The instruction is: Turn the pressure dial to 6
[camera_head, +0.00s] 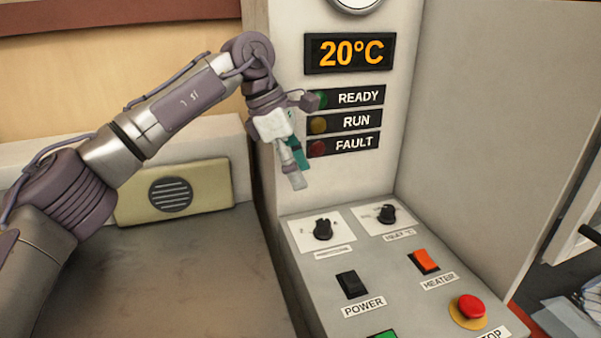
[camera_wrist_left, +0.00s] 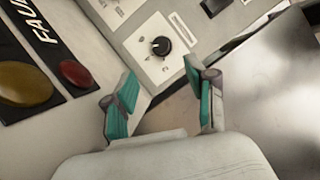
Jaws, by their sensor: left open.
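Two black dials sit on white plates at the back of the sloping control panel. The left dial (camera_head: 323,229) has a small label below it that is too blurred to read for certain. The right dial (camera_head: 387,214) has a label that is also hard to read. In the left wrist view one black dial (camera_wrist_left: 161,46) on a white plate lies beyond the fingertips, roughly between them. My left gripper (camera_head: 298,168) is above and behind the left dial, pointing down, apart from it. Its teal-padded fingers (camera_wrist_left: 163,98) are spread and empty. My right gripper is not in view.
The panel (camera_head: 315,275) also bears a black POWER switch (camera_head: 351,284), an orange HEATER switch (camera_head: 424,261) and a red stop button (camera_head: 470,307). The upright wall behind holds a 20°C display (camera_head: 350,53) and READY, RUN and FAULT (camera_head: 344,143) lamps, close to my left gripper.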

